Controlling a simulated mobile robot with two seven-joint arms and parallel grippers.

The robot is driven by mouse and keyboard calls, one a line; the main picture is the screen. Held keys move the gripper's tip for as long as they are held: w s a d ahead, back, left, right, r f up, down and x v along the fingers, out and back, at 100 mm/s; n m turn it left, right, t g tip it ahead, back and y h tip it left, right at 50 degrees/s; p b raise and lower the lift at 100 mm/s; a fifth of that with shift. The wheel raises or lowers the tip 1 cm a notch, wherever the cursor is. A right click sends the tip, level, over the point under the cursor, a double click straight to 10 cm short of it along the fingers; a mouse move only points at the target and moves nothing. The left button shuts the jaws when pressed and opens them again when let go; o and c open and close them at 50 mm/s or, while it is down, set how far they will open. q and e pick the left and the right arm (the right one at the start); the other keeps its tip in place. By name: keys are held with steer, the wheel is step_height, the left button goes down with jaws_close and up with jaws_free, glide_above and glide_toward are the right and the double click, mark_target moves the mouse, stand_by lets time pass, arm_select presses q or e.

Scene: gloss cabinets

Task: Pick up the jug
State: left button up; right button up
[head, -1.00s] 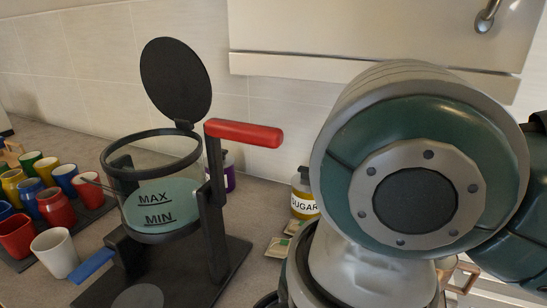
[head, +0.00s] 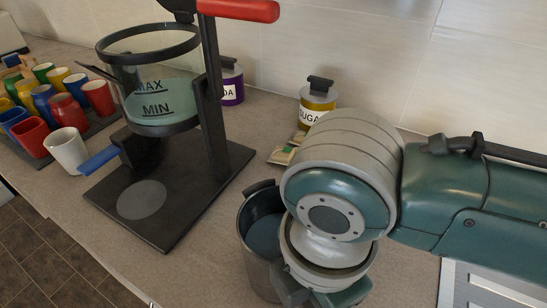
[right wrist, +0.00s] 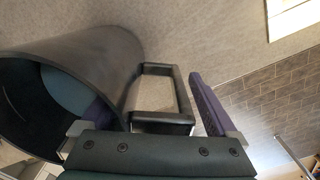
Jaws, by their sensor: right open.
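The jug (head: 262,232) is a dark grey, open-topped vessel on the counter in the head view, with bluish-grey contents inside. In the right wrist view the jug (right wrist: 95,50) fills the left side, and its dark squared handle (right wrist: 160,118) points toward my gripper. My right gripper (right wrist: 150,90) is open, with the handle in the space between its fingers. The right finger is apart from the handle. The left finger is close to the jug's rim; I cannot tell whether it touches. In the head view my right wrist hides the jug's right side. My left gripper is not in view.
A coffee maker (head: 185,180) with a glass container stands left of the jug. Several coloured cups (head: 68,110) and a white cup (head: 66,150) are farther left. Sugar (head: 318,98) and purple-labelled (head: 230,82) jars stand behind. The counter's front edge runs below.

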steer(key=shift+f, duration=0.25)
jaws_close()
stand_by(0.6)
